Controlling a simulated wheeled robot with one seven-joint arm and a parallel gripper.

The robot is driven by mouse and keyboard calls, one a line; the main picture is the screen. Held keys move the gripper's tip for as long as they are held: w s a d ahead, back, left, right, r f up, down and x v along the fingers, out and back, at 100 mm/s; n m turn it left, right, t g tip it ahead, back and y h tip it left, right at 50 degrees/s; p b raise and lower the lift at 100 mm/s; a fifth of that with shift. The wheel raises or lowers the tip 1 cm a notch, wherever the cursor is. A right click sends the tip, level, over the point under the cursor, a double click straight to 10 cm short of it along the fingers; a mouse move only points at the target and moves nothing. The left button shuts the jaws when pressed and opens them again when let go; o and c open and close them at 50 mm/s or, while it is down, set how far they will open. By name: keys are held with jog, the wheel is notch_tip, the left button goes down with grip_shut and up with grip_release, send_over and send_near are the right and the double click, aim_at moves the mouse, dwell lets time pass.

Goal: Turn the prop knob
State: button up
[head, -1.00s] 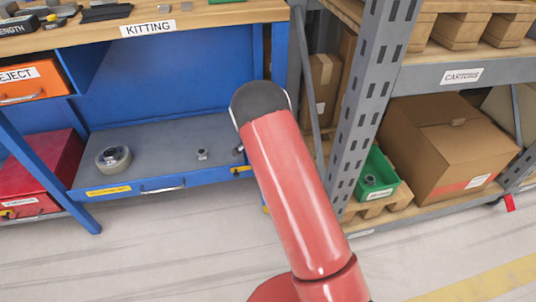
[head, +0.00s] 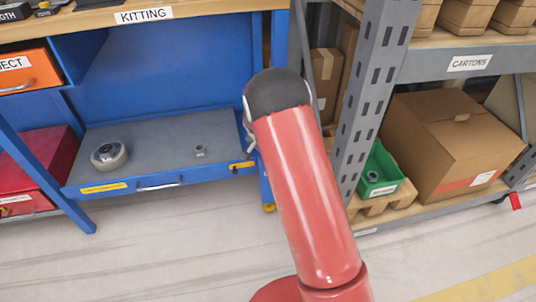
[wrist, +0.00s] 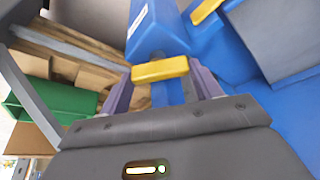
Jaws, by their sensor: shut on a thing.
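In the wrist view a yellow bar-shaped knob (wrist: 160,69) sits in front of a blue post, below a blue part with a white label. My gripper (wrist: 160,84) has one purple finger on each side of the yellow knob and is shut on it. The blue post shows between the fingers. In the head view my red arm with its dark joint reaches toward the right end of the blue kitting bench (head: 180,65). The arm hides my gripper and the held knob there.
The bench's lower shelf (head: 160,160) holds a round roll (head: 109,156) and a small metal part (head: 200,151). A grey rack post (head: 375,95) stands close right of the arm. Beyond it are a green bin (head: 380,172) and a large carton (head: 450,145). Floor in front is clear.

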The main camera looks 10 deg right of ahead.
jog(key=n+y, duration=0.1)
jog(key=n, duration=0.1)
jog(key=n+t+y, duration=0.1)
jog(key=n, duration=0.2)
jog(key=shift+d+r+n, duration=0.1)
jog(key=shift+d+n, duration=0.1)
jog(key=shift+n, duration=0.1)
jog(key=n+y+p, duration=0.1)
jog(key=n, duration=0.2)
jog(key=shift+n+y+p, duration=0.45)
jog(key=shift+n+y, duration=0.05)
jog(key=shift+n, duration=0.4)
jog(key=o, duration=1)
jog(key=v, duration=0.7)
jog(key=shift+s+d+r, duration=0.1)
jog(key=shift+s+r, duration=0.05)
jog(key=shift+r, duration=0.2)
